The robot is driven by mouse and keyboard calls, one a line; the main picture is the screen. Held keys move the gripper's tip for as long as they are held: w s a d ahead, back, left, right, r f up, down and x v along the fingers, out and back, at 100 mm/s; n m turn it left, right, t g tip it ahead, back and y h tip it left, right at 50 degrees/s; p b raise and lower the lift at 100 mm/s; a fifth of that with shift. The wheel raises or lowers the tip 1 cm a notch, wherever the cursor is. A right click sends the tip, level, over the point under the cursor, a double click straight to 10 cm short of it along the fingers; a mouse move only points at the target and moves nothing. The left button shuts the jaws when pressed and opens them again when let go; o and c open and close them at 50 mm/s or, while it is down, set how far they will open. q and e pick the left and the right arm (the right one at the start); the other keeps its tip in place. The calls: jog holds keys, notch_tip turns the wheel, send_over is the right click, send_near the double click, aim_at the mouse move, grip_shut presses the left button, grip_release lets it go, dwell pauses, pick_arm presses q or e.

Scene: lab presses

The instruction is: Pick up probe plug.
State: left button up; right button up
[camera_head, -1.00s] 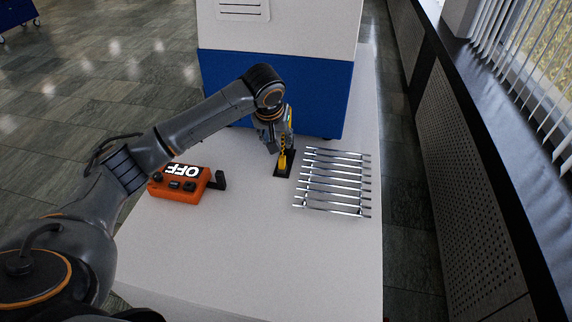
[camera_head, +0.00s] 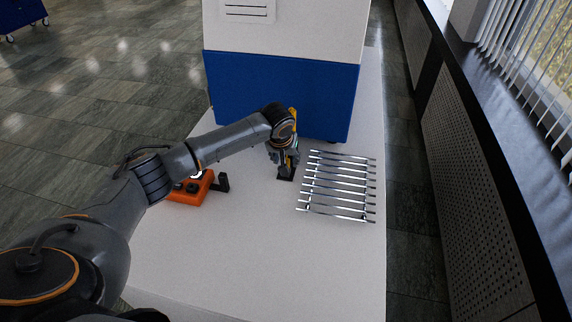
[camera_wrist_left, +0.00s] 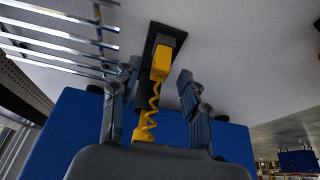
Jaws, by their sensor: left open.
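The probe plug (camera_wrist_left: 161,64) is yellow with a coiled yellow cord and stands at a small black base (camera_wrist_left: 167,34) in the left wrist view. My left gripper (camera_wrist_left: 158,73) is open, with one finger on each side of the plug's cord and lower body; I cannot tell whether either finger touches it. In the head view my left gripper (camera_head: 286,168) is down over the black base (camera_head: 286,179) on the white table, and it hides most of the plug. My right gripper is not in view.
A rack of shiny metal rods (camera_head: 338,187) lies close to the right of the gripper. An orange control box (camera_head: 190,193) is partly hidden under my left arm. A blue and white machine (camera_head: 285,85) stands behind. The front of the white table (camera_head: 270,265) is clear.

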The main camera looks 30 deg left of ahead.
pick_arm(q)
jog(key=shift+x, duration=1.4)
grip_shut()
jog(key=shift+r, duration=0.1)
